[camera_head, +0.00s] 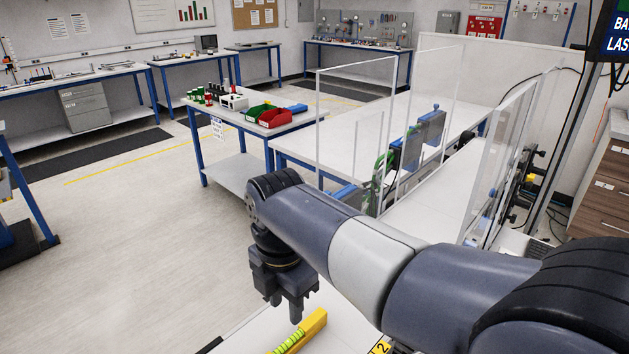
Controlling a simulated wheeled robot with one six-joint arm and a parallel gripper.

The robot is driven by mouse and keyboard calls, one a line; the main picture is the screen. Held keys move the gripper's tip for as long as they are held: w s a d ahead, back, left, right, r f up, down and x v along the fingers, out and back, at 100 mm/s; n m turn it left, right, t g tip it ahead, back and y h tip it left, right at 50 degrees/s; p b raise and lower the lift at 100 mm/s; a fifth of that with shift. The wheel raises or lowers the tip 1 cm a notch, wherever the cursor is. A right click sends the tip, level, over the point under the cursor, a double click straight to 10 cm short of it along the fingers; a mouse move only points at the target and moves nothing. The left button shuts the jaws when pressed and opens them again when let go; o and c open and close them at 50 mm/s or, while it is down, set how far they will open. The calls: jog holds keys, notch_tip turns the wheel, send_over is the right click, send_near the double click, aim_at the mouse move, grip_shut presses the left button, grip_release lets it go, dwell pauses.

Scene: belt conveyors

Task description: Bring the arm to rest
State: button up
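My arm reaches across the picture from the lower right to the centre. My gripper (286,308) hangs at its end and points down, with its two fingers apart. I see nothing between the fingers. The gripper is above the near white surface (338,333), close to its far left edge. A yellow bar with green marks (304,332) lies on that surface, just right of and in front of the fingers. I cannot tell the exact height of the gripper above the surface.
A white conveyor bench with clear panels (340,135) stands beyond my arm. A small table (236,122) with red (275,117) and green (258,110) bins is behind the gripper. Drawers (606,185) stand at the right. The floor (110,250) at the left is open.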

aim_at(289, 341)
notch_tip(289, 341, down, 10)
jog(key=shift+s+f, duration=0.1)
jog(key=shift+f, duration=0.1)
jog(key=shift+r, duration=2.1)
jog(key=shift+f, duration=0.1)
